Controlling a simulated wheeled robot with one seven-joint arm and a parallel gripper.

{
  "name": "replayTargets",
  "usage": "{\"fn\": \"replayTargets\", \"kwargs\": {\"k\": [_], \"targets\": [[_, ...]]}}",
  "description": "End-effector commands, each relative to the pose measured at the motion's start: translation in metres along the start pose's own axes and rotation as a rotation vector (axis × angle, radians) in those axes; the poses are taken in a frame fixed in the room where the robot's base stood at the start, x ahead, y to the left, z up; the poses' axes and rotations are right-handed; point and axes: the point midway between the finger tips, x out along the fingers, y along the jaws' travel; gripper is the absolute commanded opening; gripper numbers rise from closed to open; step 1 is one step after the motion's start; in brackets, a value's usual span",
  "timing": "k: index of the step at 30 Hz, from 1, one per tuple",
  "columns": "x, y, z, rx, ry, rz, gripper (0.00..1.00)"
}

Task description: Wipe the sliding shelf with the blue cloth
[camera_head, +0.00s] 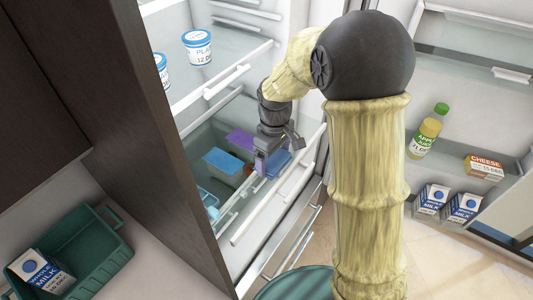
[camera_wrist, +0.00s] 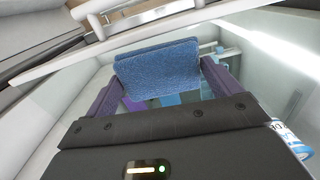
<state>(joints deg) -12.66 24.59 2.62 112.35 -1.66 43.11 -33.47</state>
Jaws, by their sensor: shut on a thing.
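My gripper (camera_head: 268,165) reaches into the open fridge. It is shut on the blue cloth (camera_head: 280,161), which also shows folded between the two purple fingers in the wrist view (camera_wrist: 158,68). The cloth is just behind the white front rail of a lower pull-out shelf (camera_head: 280,196), which I take for the sliding shelf. I cannot tell whether the cloth touches its surface. My gripper hides part of this shelf.
A blue box (camera_head: 222,161) and a purple box (camera_head: 240,139) are behind and left of my gripper. An upper glass shelf (camera_head: 212,88) bears white tubs (camera_head: 197,47). The fridge door on the right holds a bottle (camera_head: 425,138) and cartons. A green crate (camera_head: 85,246) stands at lower left.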

Motion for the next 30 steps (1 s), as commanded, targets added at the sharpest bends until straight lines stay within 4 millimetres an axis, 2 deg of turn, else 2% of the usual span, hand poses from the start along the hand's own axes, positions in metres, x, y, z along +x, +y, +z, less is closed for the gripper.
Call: {"fn": "replayTargets", "kwargs": {"k": [3, 18, 24, 30], "targets": [[-0.028, -0.003, -0.003, -0.008, 0.005, 0.003, 0.61], [-0.070, -0.006, -0.005, -0.015, 0.001, 0.000, 0.61], [-0.082, -0.003, -0.003, -0.007, 0.001, 0.000, 0.61], [-0.081, -0.003, -0.002, -0.005, 0.001, 0.000, 0.61]]}}
